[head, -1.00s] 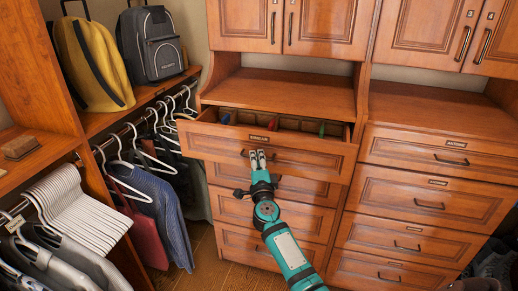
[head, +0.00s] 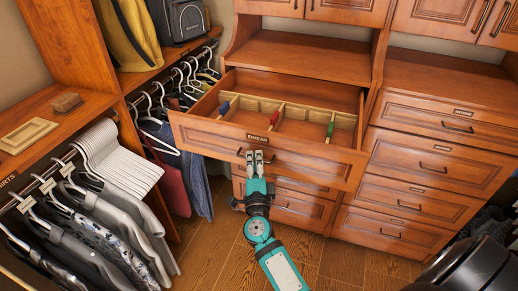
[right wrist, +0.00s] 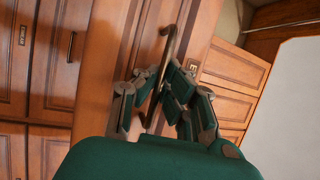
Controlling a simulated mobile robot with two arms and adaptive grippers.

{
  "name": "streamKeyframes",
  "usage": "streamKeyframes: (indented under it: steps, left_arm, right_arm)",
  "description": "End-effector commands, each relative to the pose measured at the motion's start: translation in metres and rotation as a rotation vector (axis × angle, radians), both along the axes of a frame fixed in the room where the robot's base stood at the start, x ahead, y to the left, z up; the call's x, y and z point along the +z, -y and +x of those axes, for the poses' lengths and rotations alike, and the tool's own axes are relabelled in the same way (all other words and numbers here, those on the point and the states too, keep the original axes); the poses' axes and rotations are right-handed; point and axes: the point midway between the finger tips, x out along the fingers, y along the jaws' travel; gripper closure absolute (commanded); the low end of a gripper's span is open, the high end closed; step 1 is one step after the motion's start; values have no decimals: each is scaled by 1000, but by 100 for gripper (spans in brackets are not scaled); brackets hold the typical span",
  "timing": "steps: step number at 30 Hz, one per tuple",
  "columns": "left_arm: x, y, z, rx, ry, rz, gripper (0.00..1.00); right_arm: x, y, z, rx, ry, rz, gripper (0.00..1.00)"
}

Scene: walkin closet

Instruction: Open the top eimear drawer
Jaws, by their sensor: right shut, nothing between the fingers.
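The top drawer labelled EIMEAR (head: 330,160) is pulled well out of the wooden cabinet, its inside showing. Its dark handle is largely hidden behind my fingers in the head view, but the bar (right wrist: 170,45) shows in the right wrist view, running down to my fingers. My right gripper (head: 254,157) is at the middle of the drawer front, by the handle. Its fingers also show in the right wrist view (right wrist: 155,92). They are shut with nothing gripped; whether they touch the bar is unclear. My left gripper is not in view.
Wooden dividers (head: 279,118) and small blue, red and green items lie in the drawer. Closed drawers (head: 436,169) stand to the right. Hanging clothes (head: 118,235) and a shelf with bags are on the left. The floor (head: 215,262) in front is clear.

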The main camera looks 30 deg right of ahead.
Motion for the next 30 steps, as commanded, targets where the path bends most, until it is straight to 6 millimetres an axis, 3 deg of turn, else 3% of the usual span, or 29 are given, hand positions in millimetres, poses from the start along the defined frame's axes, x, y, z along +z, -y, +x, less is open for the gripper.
streamKeyframes:
  steps: [17,24,30]
  left_arm:
    - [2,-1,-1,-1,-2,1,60]
    - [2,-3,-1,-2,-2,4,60]
    - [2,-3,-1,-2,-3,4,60]
  right_arm:
    - [-4,-8,-9,-2,-7,-2,100]
    - [-2,-9,-8,-2,-5,-1,70]
    - [-1,-9,-8,-1,-2,0,69]
